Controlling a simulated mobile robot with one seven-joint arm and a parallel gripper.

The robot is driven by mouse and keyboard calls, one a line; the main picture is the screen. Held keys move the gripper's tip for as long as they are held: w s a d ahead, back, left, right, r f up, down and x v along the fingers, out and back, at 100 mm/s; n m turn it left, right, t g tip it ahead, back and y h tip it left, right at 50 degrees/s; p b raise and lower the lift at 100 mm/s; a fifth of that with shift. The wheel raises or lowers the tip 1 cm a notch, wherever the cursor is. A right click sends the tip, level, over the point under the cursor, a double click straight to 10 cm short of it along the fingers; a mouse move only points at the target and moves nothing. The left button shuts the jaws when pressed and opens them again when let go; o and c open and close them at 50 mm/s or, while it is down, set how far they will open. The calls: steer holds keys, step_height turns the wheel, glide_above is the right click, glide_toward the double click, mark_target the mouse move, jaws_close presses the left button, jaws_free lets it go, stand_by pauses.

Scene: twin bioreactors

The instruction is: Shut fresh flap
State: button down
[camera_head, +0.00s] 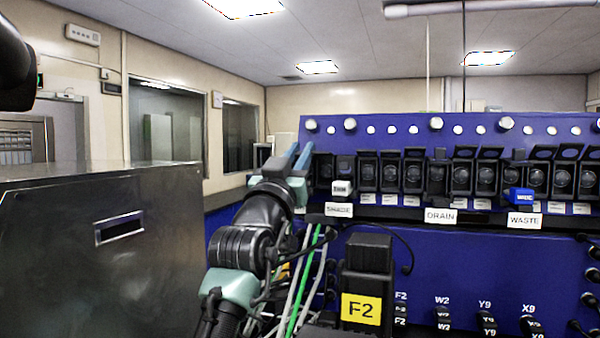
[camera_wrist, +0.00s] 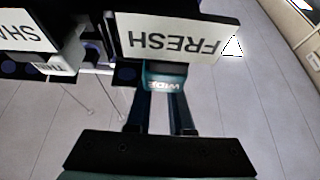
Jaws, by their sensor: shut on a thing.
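The white FRESH sign (camera_wrist: 172,40) shows upside down in the wrist view, just beyond my fingertips. My gripper (camera_wrist: 162,92) is shut on a teal block (camera_wrist: 164,76) with upside-down white letters that seem to read WIDE. The block sits right at the sign's near edge. In the head view my gripper (camera_head: 297,160) is at the left end of the blue panel and hides the FRESH place behind it. The fresh flap itself is hidden, so I cannot tell how far it stands open.
The blue panel (camera_head: 450,265) carries a row of black ports with flaps, some raised at the right. Signs SHADE (camera_head: 339,210), DRAIN (camera_head: 440,216) and WASTE (camera_head: 524,220) stand below. A black F2 box (camera_head: 368,255) and hanging cables (camera_head: 310,270) are beside my arm. A metal cabinet (camera_head: 70,270) fills the left.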

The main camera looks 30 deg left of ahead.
stand_by(0.5)
steer(key=c, duration=0.8)
jaws_free()
steer(key=shift+s+f, duration=0.1)
steer(key=shift+s+d+f+b, duration=0.1)
steer(key=shift+s+f+b, duration=0.1)
steer(key=shift+b, duration=0.25)
steer(key=b+v, duration=0.5)
steer(key=v, duration=0.7)
steer(key=shift+b, duration=0.3)
